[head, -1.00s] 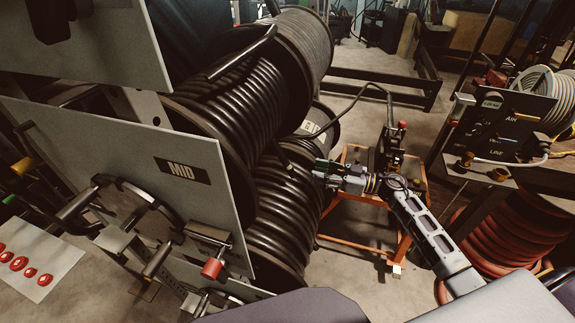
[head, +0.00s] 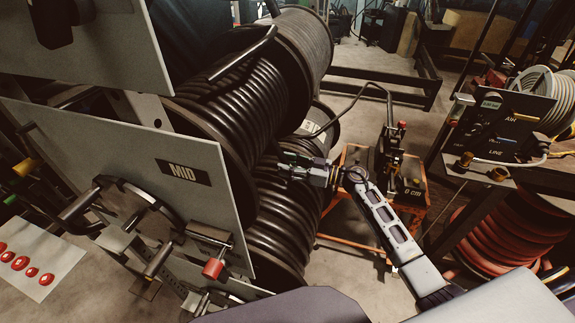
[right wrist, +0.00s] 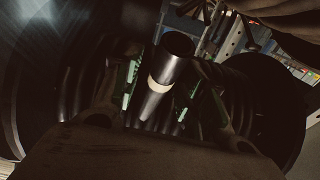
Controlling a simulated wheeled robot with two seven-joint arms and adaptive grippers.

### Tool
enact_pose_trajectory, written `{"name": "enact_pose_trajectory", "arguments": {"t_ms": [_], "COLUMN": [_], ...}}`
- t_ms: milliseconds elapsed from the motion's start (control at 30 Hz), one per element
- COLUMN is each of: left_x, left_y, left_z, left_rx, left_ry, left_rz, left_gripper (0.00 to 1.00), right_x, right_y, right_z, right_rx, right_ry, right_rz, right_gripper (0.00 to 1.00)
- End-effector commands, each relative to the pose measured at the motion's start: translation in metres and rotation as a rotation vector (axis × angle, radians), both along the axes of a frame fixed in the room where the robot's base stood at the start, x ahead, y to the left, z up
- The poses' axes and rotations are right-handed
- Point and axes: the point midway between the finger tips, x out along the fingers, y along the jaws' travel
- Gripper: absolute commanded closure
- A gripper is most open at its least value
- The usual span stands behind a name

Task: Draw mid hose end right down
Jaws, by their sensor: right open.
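The MID plate (head: 183,172) marks the reel with black hose (head: 225,105) wound behind it. My right gripper (head: 288,165) is at the right side of this reel, in front of the lower coil. In the head view it hides the mid hose end. In the right wrist view the black hose end (right wrist: 174,52), with a pale band below its tip, shows between the two fingers of my open right gripper (right wrist: 165,100). I cannot tell whether the fingers touch it. My left gripper is not in view.
A lower reel of black hose (head: 285,225) sits below. An orange-framed stand (head: 405,215) with a machine is right of my gripper. A bench with an AIR LINE panel (head: 505,125) and a red hose coil (head: 495,235) are at the right. Red buttons (head: 20,263) are at lower left.

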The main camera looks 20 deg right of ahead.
Motion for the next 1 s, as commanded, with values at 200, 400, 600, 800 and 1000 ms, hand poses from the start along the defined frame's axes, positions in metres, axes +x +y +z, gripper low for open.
{"name": "enact_pose_trajectory", "arguments": {"t_ms": [200,400,600,800,1000], "left_x": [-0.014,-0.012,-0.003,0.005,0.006], "left_y": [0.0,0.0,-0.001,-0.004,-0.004], "left_z": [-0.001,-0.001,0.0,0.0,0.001], "left_rx": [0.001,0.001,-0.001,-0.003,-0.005], "left_ry": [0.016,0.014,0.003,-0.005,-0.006], "left_rz": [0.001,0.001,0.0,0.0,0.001], "left_gripper": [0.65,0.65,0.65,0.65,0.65], "right_x": [0.002,0.002,0.002,0.002,0.001], "right_y": [0.002,0.002,0.002,0.002,0.002], "right_z": [0.0,0.0,0.0,0.0,-0.002], "right_rx": [0.0,0.0,0.0,0.0,-0.001], "right_ry": [0.0,0.0,0.0,0.0,0.001], "right_rz": [0.0,0.0,0.0,0.0,0.0], "right_gripper": [0.58,0.63,0.89,1.0,1.0]}}
